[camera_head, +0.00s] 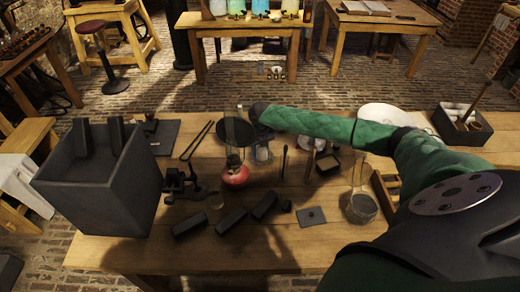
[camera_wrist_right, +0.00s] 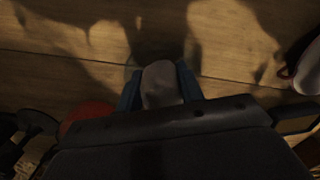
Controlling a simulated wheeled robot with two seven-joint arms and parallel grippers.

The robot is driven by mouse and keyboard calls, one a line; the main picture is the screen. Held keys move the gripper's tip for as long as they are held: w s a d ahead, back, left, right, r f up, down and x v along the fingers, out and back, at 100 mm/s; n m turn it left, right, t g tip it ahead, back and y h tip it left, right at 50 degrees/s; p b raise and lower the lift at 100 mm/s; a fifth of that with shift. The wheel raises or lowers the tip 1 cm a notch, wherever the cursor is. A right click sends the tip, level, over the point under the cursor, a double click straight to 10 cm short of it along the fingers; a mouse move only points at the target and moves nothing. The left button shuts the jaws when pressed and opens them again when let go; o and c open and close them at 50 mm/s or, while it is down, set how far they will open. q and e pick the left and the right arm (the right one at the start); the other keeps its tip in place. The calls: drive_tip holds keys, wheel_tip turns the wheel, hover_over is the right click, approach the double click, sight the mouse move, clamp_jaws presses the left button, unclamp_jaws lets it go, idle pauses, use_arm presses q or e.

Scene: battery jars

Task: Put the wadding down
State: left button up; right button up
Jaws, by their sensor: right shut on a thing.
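The wadding (camera_wrist_right: 162,84) is a pale, rounded lump in the right wrist view. My right gripper (camera_wrist_right: 160,88) is shut on it, with a dark blue finger on each side. Bare wooden tabletop shows beyond it; I cannot tell whether the wadding touches the wood. In the head view my green-sleeved right arm reaches left across the table, and the right gripper (camera_head: 262,142) points down at its end, just right of the red lamp. A pale bit at its tips (camera_head: 262,154) seems to be the wadding. My left gripper is not in view.
A large dark box (camera_head: 95,185) stands at the table's left. Dark blocks (camera_head: 232,220) lie in front, and a glass flask (camera_head: 361,207) stands to the right. A black tray (camera_head: 452,130) with white rolls is at far right.

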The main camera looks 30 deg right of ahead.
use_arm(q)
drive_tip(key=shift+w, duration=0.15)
use_arm(e)
drive_tip(key=o, duration=0.6)
drive_tip(key=shift+f, duration=0.15)
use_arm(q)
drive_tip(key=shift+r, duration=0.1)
use_arm(e)
drive_tip(key=shift+r+b, duration=0.3)
drive_tip(key=shift+r, duration=0.25)
wheel_tip(320, 180, up, 10)
drive_tip(key=b, duration=0.4)
drive_tip(key=shift+f, duration=0.25)
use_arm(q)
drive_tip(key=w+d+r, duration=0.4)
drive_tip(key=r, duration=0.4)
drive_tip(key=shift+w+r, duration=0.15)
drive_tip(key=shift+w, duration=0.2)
use_arm(e)
drive_tip(key=shift+r, duration=0.9)
